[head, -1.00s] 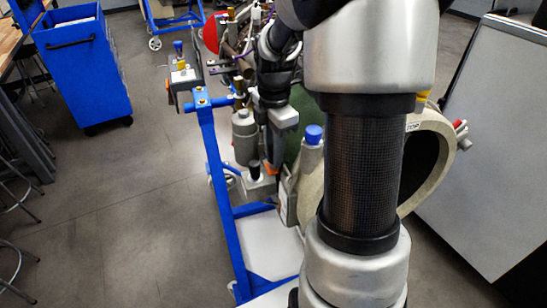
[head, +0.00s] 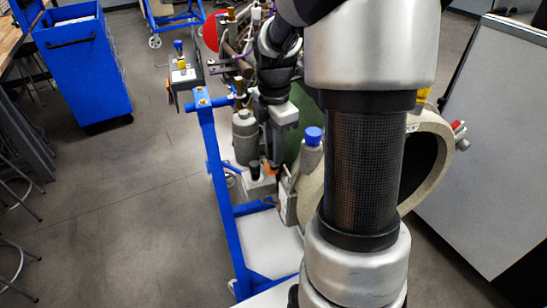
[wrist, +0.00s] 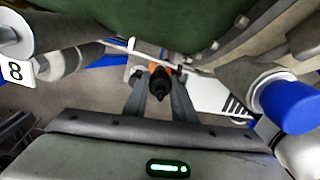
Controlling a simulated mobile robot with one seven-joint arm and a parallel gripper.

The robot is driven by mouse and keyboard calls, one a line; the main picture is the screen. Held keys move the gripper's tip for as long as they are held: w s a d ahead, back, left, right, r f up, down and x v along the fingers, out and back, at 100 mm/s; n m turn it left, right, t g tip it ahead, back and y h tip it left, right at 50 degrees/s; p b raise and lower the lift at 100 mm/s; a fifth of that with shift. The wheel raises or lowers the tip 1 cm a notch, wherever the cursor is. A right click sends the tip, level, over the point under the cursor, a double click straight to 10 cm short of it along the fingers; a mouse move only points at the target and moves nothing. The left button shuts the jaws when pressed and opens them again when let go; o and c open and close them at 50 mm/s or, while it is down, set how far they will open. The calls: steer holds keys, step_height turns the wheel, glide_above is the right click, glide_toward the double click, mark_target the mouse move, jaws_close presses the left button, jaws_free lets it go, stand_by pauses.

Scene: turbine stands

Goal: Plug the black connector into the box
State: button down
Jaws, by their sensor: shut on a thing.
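In the wrist view, my gripper (wrist: 160,98) is shut on the black connector (wrist: 160,82), which sits between the two fingers. An orange part (wrist: 160,68) shows right behind the connector. In the head view, my gripper (head: 269,158) points down beside a small grey box (head: 259,186) on the turbine stand. The orange part (head: 270,169) is at the fingertips, at the box's right side. A black cap-like piece (head: 254,166) stands on the box's left. The fingers hide the held connector in the head view, and I cannot tell how deep it sits.
A grey bottle-shaped part (head: 244,138) stands close left of my gripper. A blue-capped fitting (head: 312,145) is close right; its cap (wrist: 290,105) shows in the wrist view. A blue stand frame (head: 222,190) runs below. Another connector box (head: 184,76) is farther left.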

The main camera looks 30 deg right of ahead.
steer(key=shift+r+p, duration=1.1)
steer(key=shift+r, duration=0.4)
steer(key=shift+f, duration=0.1)
